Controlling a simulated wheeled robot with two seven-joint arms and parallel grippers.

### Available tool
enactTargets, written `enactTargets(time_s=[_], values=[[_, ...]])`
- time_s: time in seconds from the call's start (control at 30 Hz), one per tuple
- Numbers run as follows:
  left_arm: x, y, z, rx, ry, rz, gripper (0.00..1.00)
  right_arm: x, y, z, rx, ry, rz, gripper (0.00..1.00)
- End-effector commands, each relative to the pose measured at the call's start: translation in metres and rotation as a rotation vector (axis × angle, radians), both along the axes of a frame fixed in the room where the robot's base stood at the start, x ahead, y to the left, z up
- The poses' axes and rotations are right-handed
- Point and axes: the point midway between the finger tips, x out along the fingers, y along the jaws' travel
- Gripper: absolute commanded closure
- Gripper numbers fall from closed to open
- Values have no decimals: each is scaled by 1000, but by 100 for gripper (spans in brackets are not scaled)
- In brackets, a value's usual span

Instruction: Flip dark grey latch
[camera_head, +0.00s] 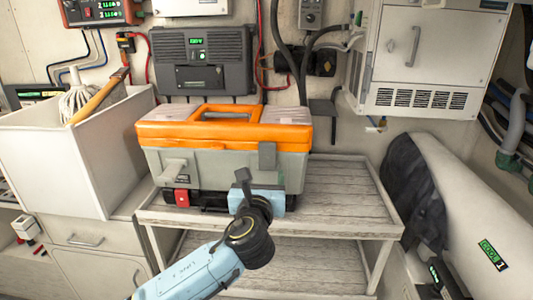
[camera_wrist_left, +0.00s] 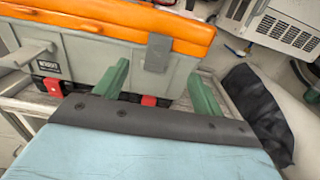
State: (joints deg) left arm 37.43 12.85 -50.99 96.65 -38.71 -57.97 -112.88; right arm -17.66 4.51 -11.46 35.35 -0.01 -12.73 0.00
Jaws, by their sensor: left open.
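The dark grey latch (camera_head: 267,156) is on the front of a grey toolbox (camera_head: 222,168) with an orange lid, right of its middle. It hangs down from the lid edge over the grey body and also shows in the left wrist view (camera_wrist_left: 158,52). My left gripper (camera_head: 258,187) is just in front of the toolbox, below the latch. In the left wrist view its two green fingers (camera_wrist_left: 160,70) are spread apart, with the latch ahead between them and nothing held. My right gripper is not in view.
The toolbox stands on a grey slatted shelf unit (camera_head: 345,190). A red part (camera_head: 182,198) sits low at the toolbox's left front, near a protruding grey handle (camera_head: 174,166). A white bin (camera_head: 70,160) stands left. A long white bag (camera_head: 465,205) lies right.

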Motion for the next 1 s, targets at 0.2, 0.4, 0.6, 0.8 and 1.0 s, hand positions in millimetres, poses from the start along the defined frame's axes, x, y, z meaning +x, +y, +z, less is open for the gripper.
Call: enactTargets(time_s=[0.2,0.4,0.6,0.8,1.0], values=[[23,-1,3,12,-6,2,31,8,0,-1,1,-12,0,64],[55,-1,3,10,-5,0,31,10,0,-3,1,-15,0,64],[85,-1,2,9,-5,1,31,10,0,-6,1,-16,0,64],[111,-1,2,9,-5,0,31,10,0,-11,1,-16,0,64],[126,-1,2,7,-5,-1,31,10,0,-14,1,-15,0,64]])
